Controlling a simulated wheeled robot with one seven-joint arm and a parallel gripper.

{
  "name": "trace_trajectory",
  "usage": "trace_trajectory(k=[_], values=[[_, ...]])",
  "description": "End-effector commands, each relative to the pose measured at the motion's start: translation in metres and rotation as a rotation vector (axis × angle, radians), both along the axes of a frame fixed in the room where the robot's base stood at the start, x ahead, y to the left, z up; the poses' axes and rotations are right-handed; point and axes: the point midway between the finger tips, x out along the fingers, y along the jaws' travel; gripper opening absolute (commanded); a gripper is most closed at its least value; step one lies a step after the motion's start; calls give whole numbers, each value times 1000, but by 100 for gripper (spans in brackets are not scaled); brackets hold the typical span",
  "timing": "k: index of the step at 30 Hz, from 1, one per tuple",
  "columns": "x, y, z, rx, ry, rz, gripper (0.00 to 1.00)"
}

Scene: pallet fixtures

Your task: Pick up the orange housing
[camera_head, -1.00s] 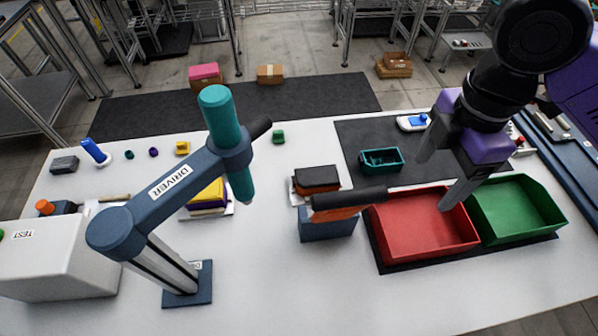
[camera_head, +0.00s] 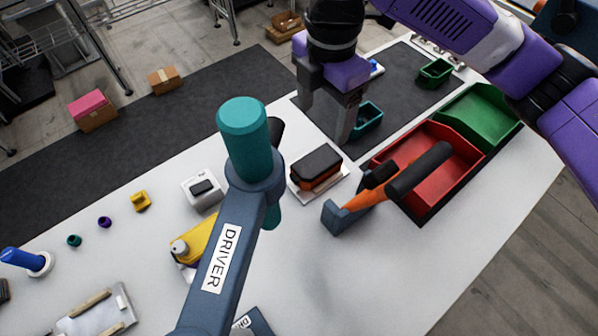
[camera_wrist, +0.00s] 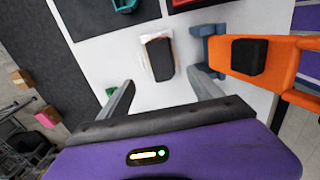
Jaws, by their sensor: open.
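The orange housing (camera_head: 316,169) is a small block with a black top. It lies on a pale tray (camera_head: 338,181) near the middle of the table. In the wrist view its dark top (camera_wrist: 159,58) shows beyond the fingertips, roughly centred between them. My gripper (camera_head: 325,118) is open and empty, with its fingers apart. In the head view it appears just behind the housing and above the table; the exact height is hard to judge. Nothing is between the fingers.
An orange hand tool (camera_head: 368,198) with a black grip sits in a blue holder right of the housing. Red (camera_head: 458,185) and green (camera_head: 490,112) bins stand farther right. The teal driver (camera_head: 246,140) on its blue arm stands close on the left. A teal open box (camera_head: 370,122) lies behind.

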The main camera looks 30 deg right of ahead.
Motion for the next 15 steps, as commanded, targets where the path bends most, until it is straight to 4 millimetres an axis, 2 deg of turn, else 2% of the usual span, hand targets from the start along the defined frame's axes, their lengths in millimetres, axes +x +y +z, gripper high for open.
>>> trace_trajectory(k=[1,9,15], values=[[0,0,-12,0,0,0,75],[0,0,-45,0,0,0,75],[0,0,-59,0,0,0,75]])
